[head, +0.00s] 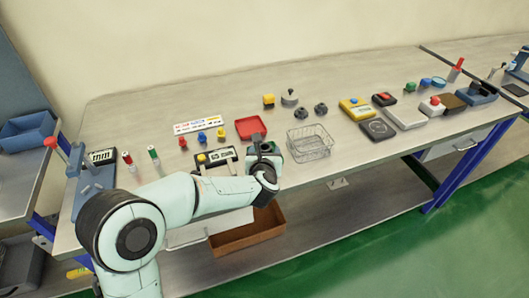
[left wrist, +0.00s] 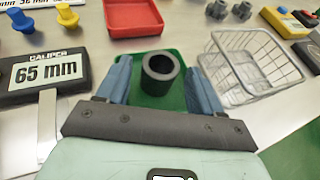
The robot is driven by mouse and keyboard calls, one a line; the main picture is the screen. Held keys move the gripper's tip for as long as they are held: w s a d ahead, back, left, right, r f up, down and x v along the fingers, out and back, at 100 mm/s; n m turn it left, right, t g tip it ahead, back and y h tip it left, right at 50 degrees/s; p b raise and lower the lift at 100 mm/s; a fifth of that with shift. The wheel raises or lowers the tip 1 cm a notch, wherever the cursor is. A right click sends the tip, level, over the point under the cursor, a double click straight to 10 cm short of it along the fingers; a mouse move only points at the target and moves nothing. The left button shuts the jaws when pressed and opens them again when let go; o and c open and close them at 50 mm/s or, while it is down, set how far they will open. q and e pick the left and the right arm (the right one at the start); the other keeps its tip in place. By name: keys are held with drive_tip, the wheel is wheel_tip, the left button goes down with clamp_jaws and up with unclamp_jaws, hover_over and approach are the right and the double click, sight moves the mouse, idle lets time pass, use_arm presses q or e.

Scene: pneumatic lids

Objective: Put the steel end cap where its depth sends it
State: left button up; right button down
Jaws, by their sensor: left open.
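A dark grey hollow cylinder, likely the steel end cap (left wrist: 160,72), shows its round opening in the left wrist view, over the green tray (left wrist: 180,58). My left gripper (left wrist: 158,82) is open, one blue finger on each side of the cylinder, with a gap showing at the right. I cannot tell whether the left finger touches it. In the head view my left gripper (head: 265,148) hides most of the green tray. The caliper (left wrist: 42,72) reads 65 mm, left of the gripper. My right gripper is not in view.
A red tray (head: 250,127) lies behind the green one, and a wire basket (head: 310,143) stands to the right. A printed strip (head: 198,125) and small coloured knobbed parts lie left. Dark knobs (head: 305,112) and several devices stand further right.

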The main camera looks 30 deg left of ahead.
use_arm(q)
drive_tip(key=shift+s+d+r, duration=0.1)
drive_tip(key=shift+s+r, duration=0.1)
drive_tip(key=shift+r, duration=0.1)
drive_tip(key=v, duration=1.1)
drive_tip(key=shift+s+d+r, duration=0.1)
drive_tip(key=shift+s, duration=0.15)
